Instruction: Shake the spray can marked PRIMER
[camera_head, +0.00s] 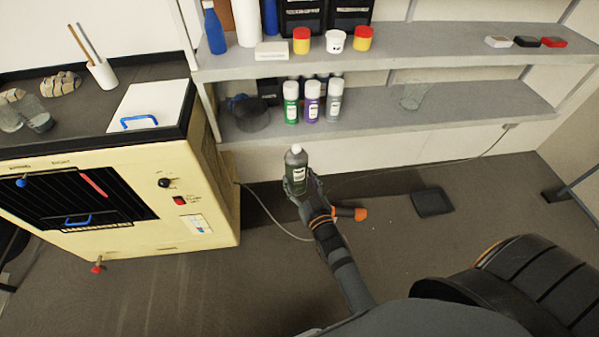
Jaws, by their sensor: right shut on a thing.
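My right gripper (297,188) is shut around the lower part of the can. Other spray cans stand together on the lower shelf: a green one (291,106), a purple one (312,104) and a grey one (334,103), with more behind them. My left gripper does not show.
The lower shelf (440,116) is mostly bare to the right of a clear glass container (413,95). A cream machine (150,200) stands at the left. An orange-and-black tool (350,213) and a dark flat object (432,203) are near the floor.

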